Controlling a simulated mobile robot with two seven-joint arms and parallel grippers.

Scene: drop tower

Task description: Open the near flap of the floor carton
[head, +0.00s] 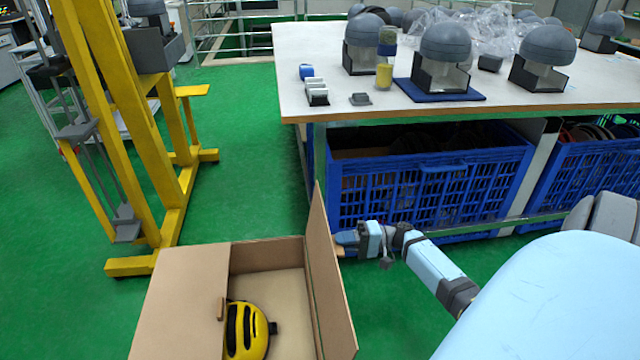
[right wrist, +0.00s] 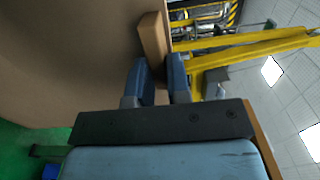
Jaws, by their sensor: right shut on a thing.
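The brown floor carton (head: 265,254) stands at the bottom of the head view. Its right-hand flap (head: 325,270) stands up, close to upright. Its left-hand flap (head: 180,300) lies flat over the left part and has a small tab (head: 222,308) on its inner edge. My right gripper (head: 356,240) is at the outer side of the raised flap. It is shut on that flap's tan tab (head: 345,239). In the right wrist view the two blue fingers (right wrist: 164,80) close around the tab (right wrist: 153,42), beside the brown board. My left gripper is not in view.
A yellow and black helmet (head: 246,330) lies in the carton, partly covered by the left flap. A white table (head: 430,90) with blue crates (head: 430,180) below is behind my right arm. A yellow frame (head: 130,130) stands at left. Green floor is clear between them.

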